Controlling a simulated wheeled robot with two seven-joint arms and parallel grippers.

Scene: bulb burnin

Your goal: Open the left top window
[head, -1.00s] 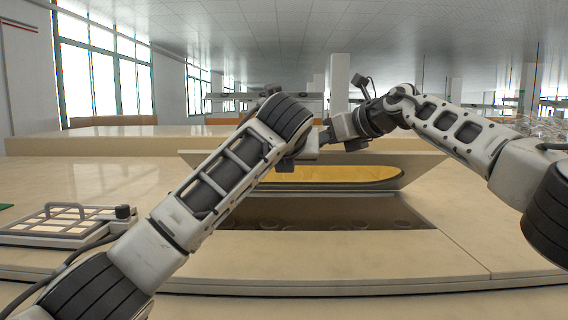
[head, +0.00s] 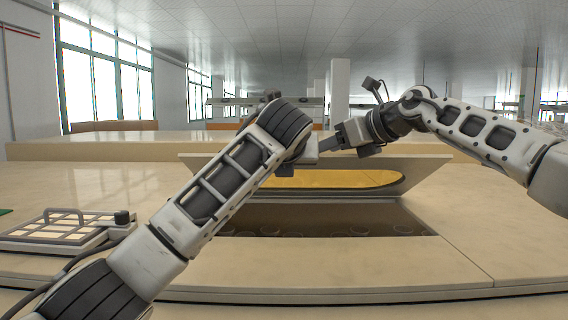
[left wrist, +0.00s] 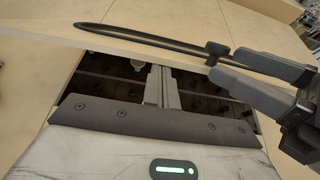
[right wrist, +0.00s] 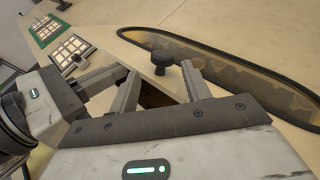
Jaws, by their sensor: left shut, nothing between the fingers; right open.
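The window is a pale panel (head: 425,165) with a black-rimmed amber pane (head: 330,179), standing tilted up over a dark opening (head: 330,250) in the worktop. In the right wrist view its pane (right wrist: 225,65) lies at the right, and a black knob (right wrist: 160,57) stands near its edge. My right gripper (right wrist: 160,80) is open, with the knob between or just beyond its fingertips; contact is unclear. My left gripper (left wrist: 162,72) is shut and empty at the opening, by the panel's lower edge. My left forearm hides it in the head view.
A framed tray of pale cells (head: 70,230) with a handle and black knob sits at the left of the worktop. A green-framed tray (right wrist: 45,30) shows in the right wrist view. Round sockets (head: 320,234) lie inside the opening. The front right worktop (head: 420,268) is clear.

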